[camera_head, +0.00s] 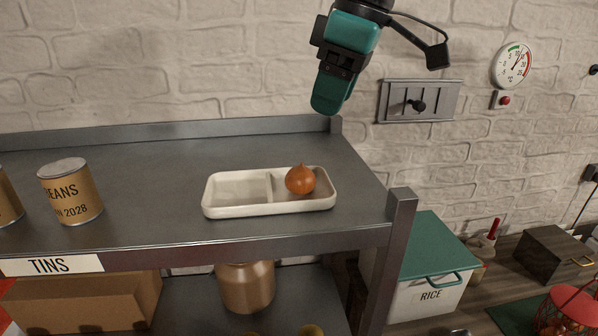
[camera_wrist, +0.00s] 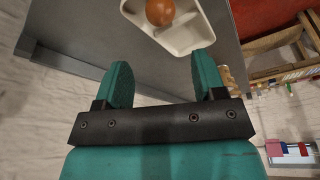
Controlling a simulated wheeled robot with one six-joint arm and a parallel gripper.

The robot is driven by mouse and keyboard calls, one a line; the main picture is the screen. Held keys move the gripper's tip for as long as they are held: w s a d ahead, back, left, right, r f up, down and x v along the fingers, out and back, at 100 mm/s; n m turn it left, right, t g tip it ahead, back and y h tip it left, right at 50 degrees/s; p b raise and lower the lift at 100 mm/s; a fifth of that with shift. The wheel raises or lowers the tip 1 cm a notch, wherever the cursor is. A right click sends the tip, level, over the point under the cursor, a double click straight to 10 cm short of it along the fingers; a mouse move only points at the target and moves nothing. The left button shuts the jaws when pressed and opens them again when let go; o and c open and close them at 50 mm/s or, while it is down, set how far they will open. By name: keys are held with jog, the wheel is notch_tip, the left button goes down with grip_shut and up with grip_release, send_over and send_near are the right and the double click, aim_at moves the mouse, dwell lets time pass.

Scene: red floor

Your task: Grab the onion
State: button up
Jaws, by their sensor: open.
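The orange-brown onion (camera_head: 300,180) sits in the right compartment of a white two-part tray (camera_head: 222,208) on the grey metal shelf. In the wrist view the onion (camera_wrist: 160,11) shows near the top edge, in the tray (camera_wrist: 190,46), beyond my fingertips. My gripper (camera_head: 328,108) is in the air above and behind the tray, slightly to its right in the head view. In the wrist view my gripper (camera_wrist: 161,68) has its two green fingers wide apart with nothing between them.
The shelf top (camera_head: 150,180) is bare left of the tray up to a beans tin (camera_head: 71,192). A shelf post (camera_head: 400,215) stands at the right front corner. A rice box (camera_head: 428,270) is below right. The brick wall is close behind my gripper.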

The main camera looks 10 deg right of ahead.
aim_at(304, 169)
jog(key=p+x, duration=0.1)
jog(key=x, duration=0.7)
jog(key=shift+a+f, duration=0.1)
jog(key=shift+f, duration=0.25)
jog(key=p+x, duration=0.2)
jog(key=x, duration=0.2)
jog(key=shift+w+a, duration=0.1)
jog(key=shift+a, duration=0.1)
jog(key=shift+a+f+p, duration=0.1)
jog(key=shift+f+p, duration=0.2)
jog(key=shift+f, duration=0.35)
jog(key=c, duration=0.7)
